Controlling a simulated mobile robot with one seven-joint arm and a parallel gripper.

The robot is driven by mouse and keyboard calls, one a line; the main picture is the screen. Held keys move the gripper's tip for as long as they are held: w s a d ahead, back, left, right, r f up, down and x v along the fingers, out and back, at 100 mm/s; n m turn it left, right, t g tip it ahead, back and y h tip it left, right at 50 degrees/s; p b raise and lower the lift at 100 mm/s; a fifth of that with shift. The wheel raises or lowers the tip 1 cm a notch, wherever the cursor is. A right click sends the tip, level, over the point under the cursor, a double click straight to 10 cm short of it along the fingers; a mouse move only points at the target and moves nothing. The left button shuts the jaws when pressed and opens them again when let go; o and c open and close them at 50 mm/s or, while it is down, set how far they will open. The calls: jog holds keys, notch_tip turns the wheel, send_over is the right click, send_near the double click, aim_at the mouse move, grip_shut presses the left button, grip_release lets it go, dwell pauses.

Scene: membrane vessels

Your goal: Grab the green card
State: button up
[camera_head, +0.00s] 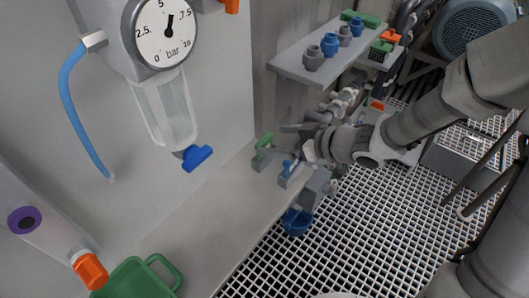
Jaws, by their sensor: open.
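I cannot clearly tell which thing is the green card. A flat green piece (362,19) lies at the far end of the grey shelf (296,62) and is small in view. My arm reaches in from the right. My gripper (296,139) is at the arm's left end, below the shelf and above the grating, near the ledge by the wall. Its fingers are small and hard to separate from the grey parts around them. It is open, with nothing seen held in it, and it is well apart from the flat green piece.
Several grey and blue fittings (329,44) stand on the shelf. A green-handled fitting (264,141) sits on the ledge near my gripper. A blue bowl-like thing (297,221) is below. A green handled container (140,279) is at lower left. Open grating (365,235) lies right.

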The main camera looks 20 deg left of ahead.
aim_at(265, 139)
jog(key=b+x, duration=0.1)
jog(key=x, duration=0.1)
jog(key=b+x, duration=0.2)
jog(key=x, duration=0.1)
jog(key=shift+d+f, duration=0.25)
jog(key=shift+f, duration=0.05)
jog(key=shift+w+a, duration=0.15)
jog(key=shift+a, duration=0.05)
jog(key=c, duration=1.2)
jog(key=shift+r, duration=0.15)
